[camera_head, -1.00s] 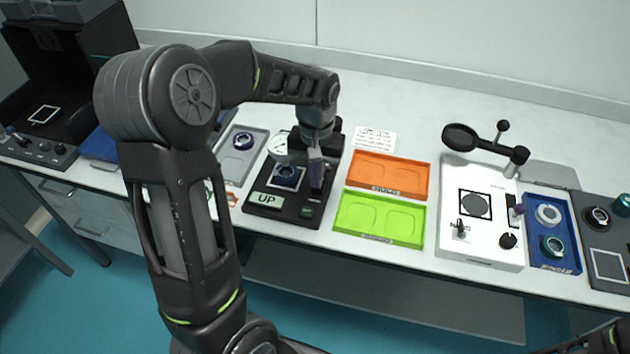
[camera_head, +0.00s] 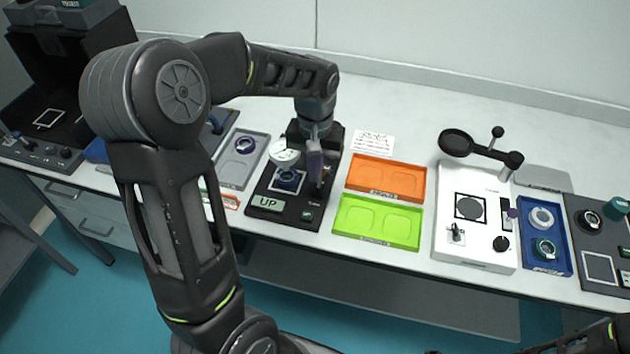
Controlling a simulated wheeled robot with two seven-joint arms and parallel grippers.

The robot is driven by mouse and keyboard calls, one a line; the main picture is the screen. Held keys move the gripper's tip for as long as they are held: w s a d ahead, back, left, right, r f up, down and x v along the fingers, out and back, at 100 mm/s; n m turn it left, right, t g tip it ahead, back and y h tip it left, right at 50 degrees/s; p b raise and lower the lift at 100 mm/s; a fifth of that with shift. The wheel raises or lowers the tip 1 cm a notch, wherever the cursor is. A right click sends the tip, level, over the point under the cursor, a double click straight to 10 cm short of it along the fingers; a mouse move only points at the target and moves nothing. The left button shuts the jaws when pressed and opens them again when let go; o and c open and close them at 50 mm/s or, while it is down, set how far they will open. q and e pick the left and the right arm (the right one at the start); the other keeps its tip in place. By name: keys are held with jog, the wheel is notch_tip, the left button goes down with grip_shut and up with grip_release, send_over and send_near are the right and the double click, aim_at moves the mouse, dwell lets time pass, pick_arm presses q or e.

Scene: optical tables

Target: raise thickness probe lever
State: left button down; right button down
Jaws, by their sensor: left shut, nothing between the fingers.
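The thickness probe station (camera_head: 293,213) is a black base with a round white dial gauge (camera_head: 284,155) and a label reading "UP". A blue-ringed lens piece (camera_head: 288,180) sits under the gauge on its outlined square. My left gripper (camera_head: 316,183) points down over the station's right side, close to the dial. It is shut with nothing in it. The lever is mostly hidden by the gripper, so I cannot tell whether they touch. My right gripper is not in view; only a bit of dark arm shows at the lower right corner.
An orange tray (camera_head: 414,178) and a green tray (camera_head: 378,243) lie right of the station. A white instrument (camera_head: 447,250) with a black swing arm stands farther right, beside a blue tray (camera_head: 566,262) holding ring pieces. A grey tray (camera_head: 262,140) lies left of the station.

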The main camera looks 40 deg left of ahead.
pick_arm(q)
notch_tip(320, 180, up, 2)
jog(key=shift+s+d+r+p, duration=0.1)
jog(key=shift+s+r+p, duration=0.05)
jog(key=shift+p, duration=0.45)
